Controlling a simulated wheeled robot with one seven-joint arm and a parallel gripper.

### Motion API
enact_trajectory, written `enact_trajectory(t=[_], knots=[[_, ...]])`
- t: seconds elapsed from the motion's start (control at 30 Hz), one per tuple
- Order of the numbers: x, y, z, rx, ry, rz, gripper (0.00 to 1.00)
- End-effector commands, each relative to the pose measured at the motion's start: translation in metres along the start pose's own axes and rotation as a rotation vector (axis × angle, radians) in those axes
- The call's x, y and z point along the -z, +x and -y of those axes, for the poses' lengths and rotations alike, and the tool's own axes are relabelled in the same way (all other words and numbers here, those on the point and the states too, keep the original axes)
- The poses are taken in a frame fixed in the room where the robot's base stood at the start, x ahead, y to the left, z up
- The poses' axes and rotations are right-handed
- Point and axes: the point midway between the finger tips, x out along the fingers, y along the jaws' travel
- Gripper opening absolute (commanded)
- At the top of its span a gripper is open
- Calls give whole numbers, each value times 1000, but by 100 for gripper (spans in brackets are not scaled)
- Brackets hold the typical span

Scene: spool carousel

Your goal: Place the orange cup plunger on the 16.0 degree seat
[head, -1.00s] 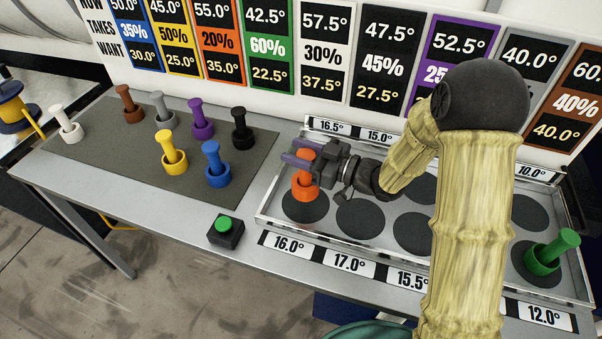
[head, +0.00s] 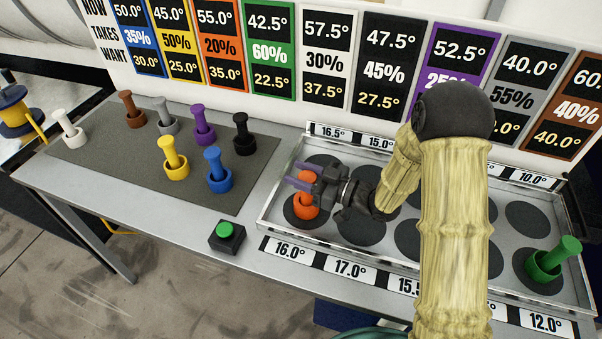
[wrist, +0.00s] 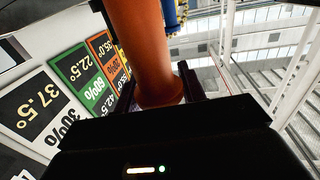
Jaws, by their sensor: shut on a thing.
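The orange cup plunger (head: 305,208) is upright at the front-left dark round seat (head: 291,218) of the tray, just behind the 16.0° label (head: 289,249). Its cup sits over that seat, on it or very slightly above; I cannot tell which. My gripper (head: 297,177) is shut on the plunger's handle from the right and hides most of its upper part. In the wrist view the orange handle (wrist: 145,45) stands between the two dark fingers.
A green plunger (head: 553,260) stands on the tray's front-right seat. The other visible seats are empty. Several plungers, including the blue one (head: 219,177), stand on the grey mat (head: 110,148) at left. A green button box (head: 228,236) is left of the tray.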

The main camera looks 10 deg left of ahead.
Motion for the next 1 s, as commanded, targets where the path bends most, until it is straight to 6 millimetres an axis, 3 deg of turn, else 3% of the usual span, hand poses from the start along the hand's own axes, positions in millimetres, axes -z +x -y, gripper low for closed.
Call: enact_trajectory(t=[0.13,0.17,0.27,0.63,0.77,1.0], knots=[[-3,0,0,0,0,-1,0],[-2,0,0,0,0,0,44],[-2,0,0,0,0,0,62],[2,0,0,0,0,0,62],[-1,-14,-1,-2,-1,0,62],[-2,-59,-2,-5,-1,1,62]])
